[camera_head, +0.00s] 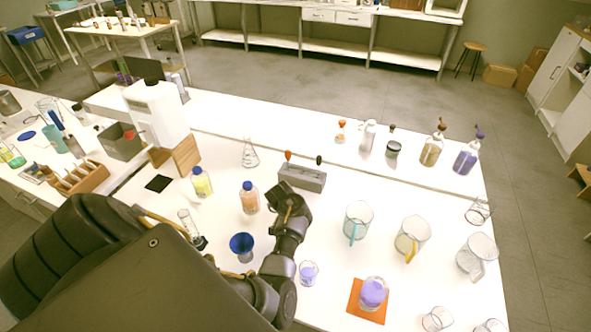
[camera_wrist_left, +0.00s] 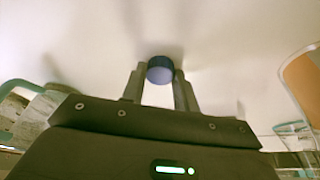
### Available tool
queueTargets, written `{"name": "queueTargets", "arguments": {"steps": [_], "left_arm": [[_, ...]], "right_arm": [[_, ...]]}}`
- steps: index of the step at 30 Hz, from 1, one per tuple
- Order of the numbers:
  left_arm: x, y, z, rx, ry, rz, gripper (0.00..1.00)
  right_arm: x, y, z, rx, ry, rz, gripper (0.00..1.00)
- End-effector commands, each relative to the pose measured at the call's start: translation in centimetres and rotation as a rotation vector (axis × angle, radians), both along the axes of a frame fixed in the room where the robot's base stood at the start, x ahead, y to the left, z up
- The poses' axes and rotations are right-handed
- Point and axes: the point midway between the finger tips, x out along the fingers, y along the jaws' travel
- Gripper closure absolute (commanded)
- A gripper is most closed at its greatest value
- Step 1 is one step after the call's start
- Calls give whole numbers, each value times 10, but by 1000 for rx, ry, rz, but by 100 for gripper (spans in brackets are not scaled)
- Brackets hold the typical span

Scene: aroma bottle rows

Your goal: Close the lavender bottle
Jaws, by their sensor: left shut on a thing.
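A small clear vessel of lavender liquid (camera_head: 373,293) stands on an orange mat (camera_head: 354,306) at the front right of the table in the head view. I cannot make out a lid on it. A taller bottle of violet liquid (camera_head: 466,158) with a purple top stands at the back right. My left gripper (camera_head: 290,190) is over the middle of the table, just in front of a small grey rack (camera_head: 312,183). In the left wrist view its two fingers are shut on a round dark blue cap (camera_wrist_left: 160,68). My right gripper is not in view.
Glass jugs (camera_head: 358,222) (camera_head: 411,238) stand right of my left gripper. A blue funnel (camera_head: 241,243), a small beaker of violet liquid (camera_head: 308,272) and a blue-capped orange bottle (camera_head: 249,200) are near my arm. Several bottles line the back.

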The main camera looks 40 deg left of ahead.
Motion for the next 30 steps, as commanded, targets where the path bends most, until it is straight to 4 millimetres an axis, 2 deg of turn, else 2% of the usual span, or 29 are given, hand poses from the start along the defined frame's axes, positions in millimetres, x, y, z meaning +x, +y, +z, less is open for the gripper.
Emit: {"name": "queueTargets", "arguments": {"steps": [8,11,14,21,27,30], "left_arm": [[0,1,7,2,0,1,94],[0,1,19,4,0,-1,94],[-4,3,39,9,0,-1,94],[-51,9,93,8,-1,-3,94],[-97,15,109,4,1,-1,94],[-113,17,117,1,0,-1,94]], "right_arm": [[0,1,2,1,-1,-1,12],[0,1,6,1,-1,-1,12],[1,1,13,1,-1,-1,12],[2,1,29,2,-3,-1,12],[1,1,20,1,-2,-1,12],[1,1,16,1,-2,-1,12]]}}
